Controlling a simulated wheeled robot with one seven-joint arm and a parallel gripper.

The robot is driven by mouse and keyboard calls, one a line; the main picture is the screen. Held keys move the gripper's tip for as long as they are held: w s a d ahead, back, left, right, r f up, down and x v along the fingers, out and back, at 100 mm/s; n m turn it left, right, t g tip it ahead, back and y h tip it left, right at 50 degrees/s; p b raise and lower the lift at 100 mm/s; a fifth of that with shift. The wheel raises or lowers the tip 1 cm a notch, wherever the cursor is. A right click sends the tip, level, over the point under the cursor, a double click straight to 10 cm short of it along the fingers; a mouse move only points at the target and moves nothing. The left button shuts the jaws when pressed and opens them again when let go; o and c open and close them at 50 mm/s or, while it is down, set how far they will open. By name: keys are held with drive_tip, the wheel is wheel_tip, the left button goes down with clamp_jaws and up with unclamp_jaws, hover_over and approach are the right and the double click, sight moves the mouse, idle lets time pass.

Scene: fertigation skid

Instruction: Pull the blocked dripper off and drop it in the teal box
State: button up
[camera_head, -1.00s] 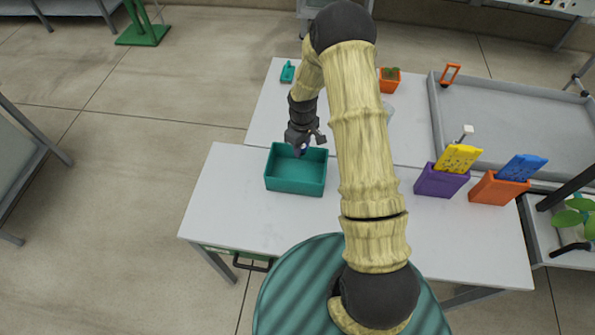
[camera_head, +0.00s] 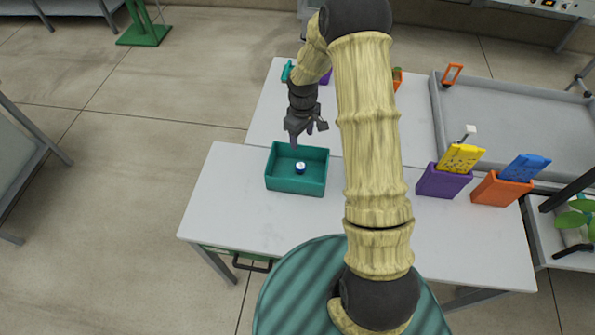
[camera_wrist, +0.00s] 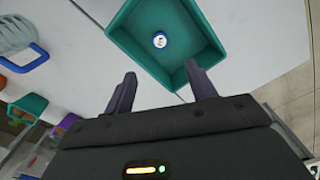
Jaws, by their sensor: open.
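The teal box (camera_head: 284,187) stands on the white table, open at the top. A small blue and white round piece (camera_head: 300,168), which looks like the dripper, lies on its floor; it also shows inside the box in the wrist view (camera_wrist: 160,40). My gripper (camera_head: 302,142) is above the back edge of the box, pointing down. In the wrist view its two dark fingers (camera_wrist: 162,88) are apart with nothing between them. The piece is apart from the fingers.
A purple holder (camera_head: 440,181) with a yellow card and an orange holder (camera_head: 497,190) with a blue card stand at the right. A grey tray (camera_head: 520,120) lies behind them. The table (camera_head: 225,205) left of the box is clear.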

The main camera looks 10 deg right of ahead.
wheel_tip(320, 180, up, 12)
drive_tip(key=b, duration=0.2)
drive_tip(key=shift+r, duration=0.25)
drive_tip(key=shift+s, duration=0.15)
idle(0.5)
drive_tip(key=s+r+m+t, duration=0.2)
drive_tip(key=s+m, duration=0.5)
drive_tip(key=s, duration=1.3)
drive_tip(key=shift+m+t, duration=0.3)
